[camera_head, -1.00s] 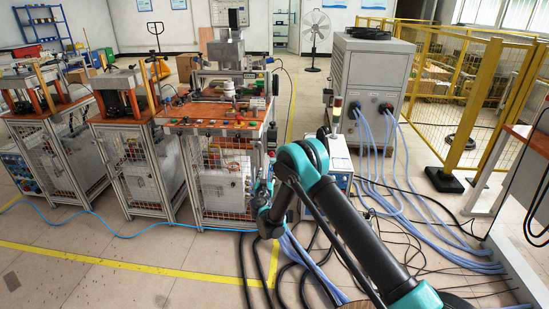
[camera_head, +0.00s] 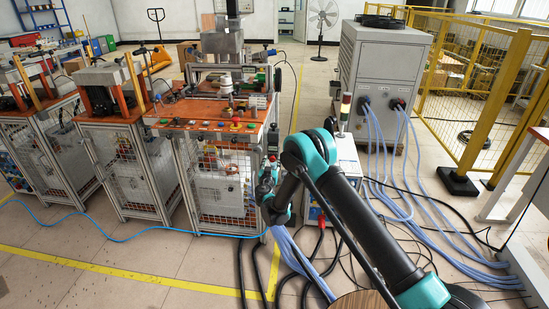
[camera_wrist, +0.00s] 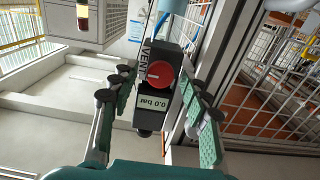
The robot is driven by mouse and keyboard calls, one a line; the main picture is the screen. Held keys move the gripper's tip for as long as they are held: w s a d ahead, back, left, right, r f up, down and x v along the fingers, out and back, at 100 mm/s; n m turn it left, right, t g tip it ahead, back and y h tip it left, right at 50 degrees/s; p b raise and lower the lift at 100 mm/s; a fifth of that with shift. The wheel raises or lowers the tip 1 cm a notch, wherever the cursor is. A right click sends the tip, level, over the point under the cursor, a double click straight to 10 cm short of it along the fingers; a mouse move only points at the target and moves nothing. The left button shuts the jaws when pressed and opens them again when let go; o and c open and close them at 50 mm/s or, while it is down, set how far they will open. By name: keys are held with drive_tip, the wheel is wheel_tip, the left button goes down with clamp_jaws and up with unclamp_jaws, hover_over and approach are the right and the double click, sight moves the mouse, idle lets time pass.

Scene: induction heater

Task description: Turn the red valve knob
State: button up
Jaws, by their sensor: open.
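The red valve knob (camera_wrist: 160,75) is round with a pale line across it. It sits on a dark valve body (camera_wrist: 150,115) marked "VENT", with a small display reading "0.0 bar". In the wrist view my gripper (camera_wrist: 156,84) is open, with one green-padded finger on each side of the valve body. The knob appears between the fingertips, and I see no contact. In the head view my gripper (camera_head: 268,192) is beside the right side of the nearest workbench, small and partly hidden by my arm. I cannot make out the knob there.
The orange-topped workbench (camera_head: 212,112) with caged sides stands left of my gripper. A grey cabinet (camera_head: 385,75) with blue hoses (camera_head: 385,150) and a white box (camera_head: 347,165) stand to the right. Hoses and cables cover the floor there. A yellow fence (camera_head: 490,100) is farther right.

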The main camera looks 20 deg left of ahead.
drive_tip(key=shift+w, duration=0.15)
clamp_jaws()
drive_tip(key=shift+n, duration=0.3)
drive_tip(key=n, duration=0.8)
drive_tip(key=shift+a, duration=0.15)
drive_tip(key=n, duration=0.4)
drive_tip(key=shift+f+n, duration=0.15)
drive_tip(key=shift+n, duration=0.15)
drive_tip(key=n, duration=0.4)
drive_tip(key=shift+n, duration=0.3)
